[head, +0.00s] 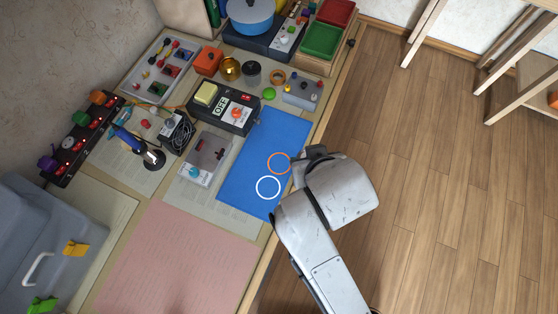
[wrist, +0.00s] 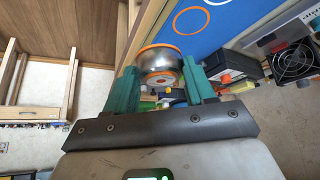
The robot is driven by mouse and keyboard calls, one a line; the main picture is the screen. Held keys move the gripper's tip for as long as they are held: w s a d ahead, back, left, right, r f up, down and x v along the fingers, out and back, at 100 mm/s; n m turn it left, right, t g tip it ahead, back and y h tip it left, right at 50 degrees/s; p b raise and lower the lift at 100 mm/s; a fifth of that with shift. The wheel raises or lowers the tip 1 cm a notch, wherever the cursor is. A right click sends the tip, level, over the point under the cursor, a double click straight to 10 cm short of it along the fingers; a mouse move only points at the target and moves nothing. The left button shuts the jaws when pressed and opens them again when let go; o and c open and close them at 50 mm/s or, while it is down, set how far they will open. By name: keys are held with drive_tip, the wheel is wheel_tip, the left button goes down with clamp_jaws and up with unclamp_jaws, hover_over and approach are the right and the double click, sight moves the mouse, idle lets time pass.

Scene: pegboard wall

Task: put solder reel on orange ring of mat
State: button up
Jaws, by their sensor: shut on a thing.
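The solder reel (wrist: 160,66), silvery with orange rims, is between the green fingers of my gripper (wrist: 163,85) in the wrist view. My gripper is shut on it. In the head view my gripper (head: 308,156) is at the right edge of the blue mat (head: 262,140), just right of the orange ring (head: 279,153); my arm hides the reel there. The orange ring also shows in the wrist view (wrist: 174,22), above and right of the reel, and looks empty. A white ring (head: 268,177) lies just below the orange ring on the mat.
A black box with a yellow switch (head: 225,107) and a grey device (head: 206,157) stand left of the mat. A grey block with knobs (head: 302,92) and a green disc (head: 269,94) are beyond it. A pink sheet (head: 165,262) lies nearer. Wooden floor is right of the bench.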

drive_tip(key=s+a+r+n+y, duration=0.2)
drive_tip(key=s+a+r, duration=0.3)
drive_tip(key=s+a, duration=0.45)
approach(277, 159)
drive_tip(key=w, duration=0.1)
drive_tip(key=w+a, duration=0.1)
drive_tip(key=shift+w+a+f+n+g, duration=0.3)
drive_tip(key=shift+w+a+g, duration=0.05)
drive_tip(key=shift+w+g, duration=0.05)
drive_tip(key=shift+w+f, duration=0.2)
drive_tip(key=shift+f, duration=1.6)
drive_tip(key=shift+f, duration=0.1)
drive_tip(key=o, duration=1.2)
drive_tip(key=shift+o, duration=0.2)
drive_tip(key=v, duration=1.2)
drive_tip(key=shift+p, duration=0.4)
